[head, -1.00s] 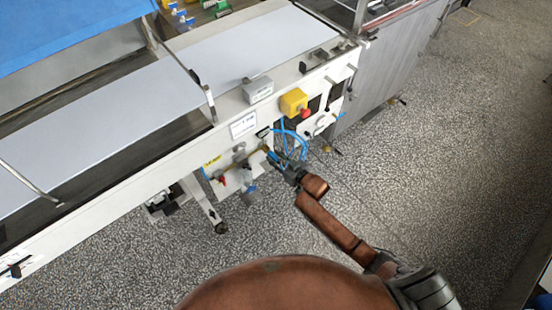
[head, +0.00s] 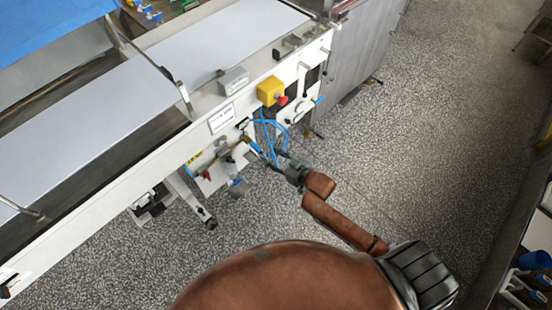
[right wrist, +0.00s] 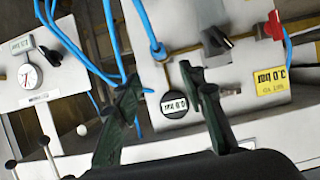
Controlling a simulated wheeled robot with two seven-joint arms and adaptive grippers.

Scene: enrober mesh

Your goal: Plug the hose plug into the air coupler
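My right gripper (head: 273,161) is in front of the machine's control panel, just off the blue hoses. In the right wrist view its two dark green fingers (right wrist: 160,88) stand apart, with nothing visible held between them; a round black knob with a white label (right wrist: 173,105) shows behind the gap. My left gripper is out of view.
Loose blue hoses (head: 266,128) hang beside the gripper. A yellow box with a red button (head: 271,92) is above. The speckled floor (head: 430,150) is clear at right.

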